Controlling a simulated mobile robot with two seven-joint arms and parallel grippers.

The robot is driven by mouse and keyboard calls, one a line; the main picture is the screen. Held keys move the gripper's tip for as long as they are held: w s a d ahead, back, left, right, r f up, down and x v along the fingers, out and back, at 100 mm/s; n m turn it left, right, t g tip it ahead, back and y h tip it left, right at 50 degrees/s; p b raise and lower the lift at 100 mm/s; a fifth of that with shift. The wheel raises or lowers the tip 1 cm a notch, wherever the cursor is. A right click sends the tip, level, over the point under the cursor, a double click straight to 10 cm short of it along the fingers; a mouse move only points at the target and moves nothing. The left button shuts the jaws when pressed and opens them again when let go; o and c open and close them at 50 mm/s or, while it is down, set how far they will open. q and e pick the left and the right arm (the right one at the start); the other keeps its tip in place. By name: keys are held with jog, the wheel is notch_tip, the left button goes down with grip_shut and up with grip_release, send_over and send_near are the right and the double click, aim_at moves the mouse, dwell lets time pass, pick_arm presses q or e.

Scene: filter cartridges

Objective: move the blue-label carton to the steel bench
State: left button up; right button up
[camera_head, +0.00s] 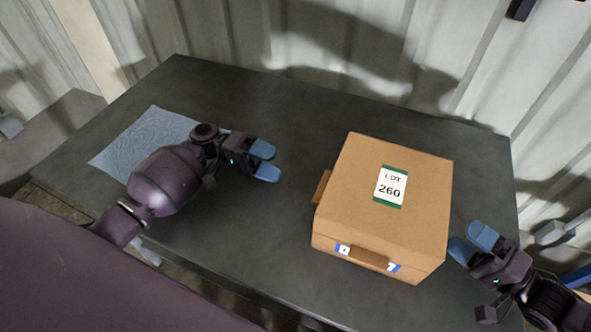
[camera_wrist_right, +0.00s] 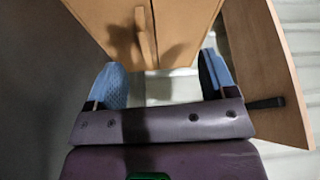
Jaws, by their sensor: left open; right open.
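The carton (camera_head: 345,185) is a brown box with a white "LOT 260" label edged in green on its top. A blue-and-white label shows partly on its front face, behind a brown handle (camera_head: 368,258). Another handle (camera_head: 321,187) juts from its left side. It stands on a dark table (camera_head: 240,100). My left gripper (camera_head: 265,162) is open and empty, left of the carton and apart from it. My right gripper (camera_head: 472,244) is open at the carton's right side. In the right wrist view the carton (camera_wrist_right: 110,20) and a handle (camera_wrist_right: 146,38) lie ahead of the open fingers (camera_wrist_right: 163,82).
A light blue-grey cloth or mat (camera_head: 130,145) lies on the table's left part, under my left arm. A corrugated wall (camera_head: 420,60) stands behind the table. The back middle of the tabletop is clear. A tan panel (camera_wrist_right: 265,70) shows at the right in the wrist view.

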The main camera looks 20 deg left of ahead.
jog(key=v, duration=0.9)
jog(key=shift+d, duration=0.1)
